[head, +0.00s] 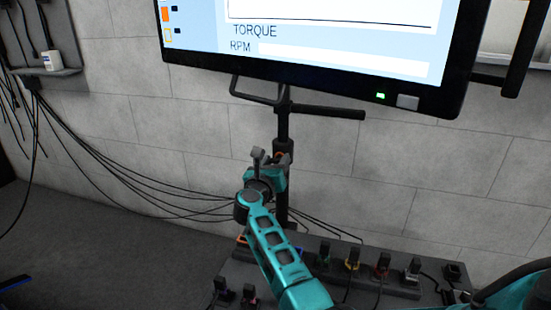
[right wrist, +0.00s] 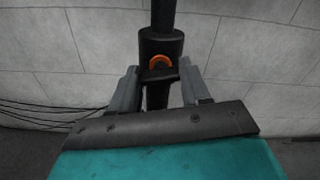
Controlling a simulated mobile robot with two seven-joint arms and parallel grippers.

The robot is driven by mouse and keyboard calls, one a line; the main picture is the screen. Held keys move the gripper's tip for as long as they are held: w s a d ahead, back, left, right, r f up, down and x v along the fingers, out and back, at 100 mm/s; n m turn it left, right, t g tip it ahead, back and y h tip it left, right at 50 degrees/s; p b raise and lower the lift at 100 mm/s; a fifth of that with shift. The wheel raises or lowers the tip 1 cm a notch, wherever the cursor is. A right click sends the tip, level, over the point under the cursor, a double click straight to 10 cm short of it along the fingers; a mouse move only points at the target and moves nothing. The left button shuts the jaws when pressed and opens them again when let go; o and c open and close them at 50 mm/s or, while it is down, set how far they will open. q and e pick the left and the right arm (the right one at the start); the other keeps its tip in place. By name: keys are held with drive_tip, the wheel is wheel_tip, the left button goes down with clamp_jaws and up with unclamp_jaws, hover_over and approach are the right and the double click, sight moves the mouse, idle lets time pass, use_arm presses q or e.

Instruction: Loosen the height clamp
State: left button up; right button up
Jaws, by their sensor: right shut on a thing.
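The height clamp is a dark collar (right wrist: 161,42) with an orange ring-shaped part (right wrist: 159,62) and a dark flat lever (right wrist: 161,76) below it, on a black upright post (head: 282,126). My left gripper is not in view.
A large monitor (head: 320,67) stands above the clamp, with a dark handle bar (head: 335,112) below it. A dark base with several plugs (head: 352,258) lies at the lower right. Black cables (head: 120,182) hang along the grey block wall at left. A wall shelf (head: 48,73) holds a white container.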

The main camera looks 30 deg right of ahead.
drive_tip(key=shift+r+n+p, duration=0.2)
drive_tip(key=shift+n+p, duration=0.15)
drive_tip(key=shift+n, duration=0.25)
drive_tip(key=shift+n+p, duration=0.6)
drive_tip(key=shift+n, duration=0.3)
drive_tip(key=n+p, duration=0.2)
drive_tip(key=n, duration=0.1)
drive_tip(key=shift+n, duration=0.3)
drive_tip(key=n+p, duration=0.2)
drive_tip(key=n, duration=0.2)
drive_tip(key=shift+f, duration=0.1)
drive_tip(key=shift+f+n+p, duration=0.1)
drive_tip(key=shift+n+p, duration=0.45)
drive_tip(key=shift+n, duration=0.35)
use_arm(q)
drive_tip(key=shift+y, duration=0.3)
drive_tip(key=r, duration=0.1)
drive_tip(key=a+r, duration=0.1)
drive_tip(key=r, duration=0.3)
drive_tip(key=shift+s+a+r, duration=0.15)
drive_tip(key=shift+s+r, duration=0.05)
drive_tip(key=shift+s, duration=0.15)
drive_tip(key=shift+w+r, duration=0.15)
use_arm(e)
drive_tip(key=shift+n, duration=0.3)
